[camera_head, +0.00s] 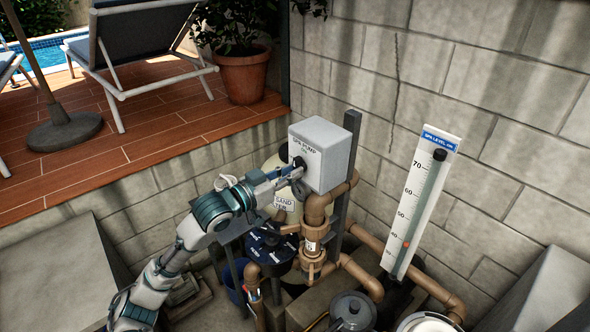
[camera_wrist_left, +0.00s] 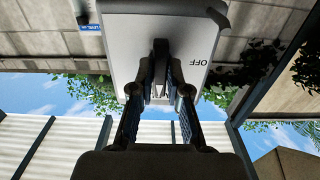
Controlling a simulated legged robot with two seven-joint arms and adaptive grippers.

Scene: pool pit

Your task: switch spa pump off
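The spa pump switch box (camera_head: 322,155) is a light grey box with black lettering, mounted on a dark post above brown pipes. My left gripper (camera_head: 298,178) is at the box's left-hand face. In the left wrist view the box face carries the word OFF, seen turned over, to the right of a dark switch handle (camera_wrist_left: 160,47). The fingers of my left gripper (camera_wrist_left: 161,72) come together at this handle and appear closed on its two sides. The fingertips hide part of the handle, so its exact setting is hard to read. My right gripper is out of view.
A white level gauge (camera_head: 421,203) stands right of the box before the block wall. Brown pipes (camera_head: 360,274), a dark valve top (camera_head: 270,246) and a lidded pot (camera_head: 352,311) crowd the pit below. A raised tiled deck (camera_head: 150,148) borders the pit at the left.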

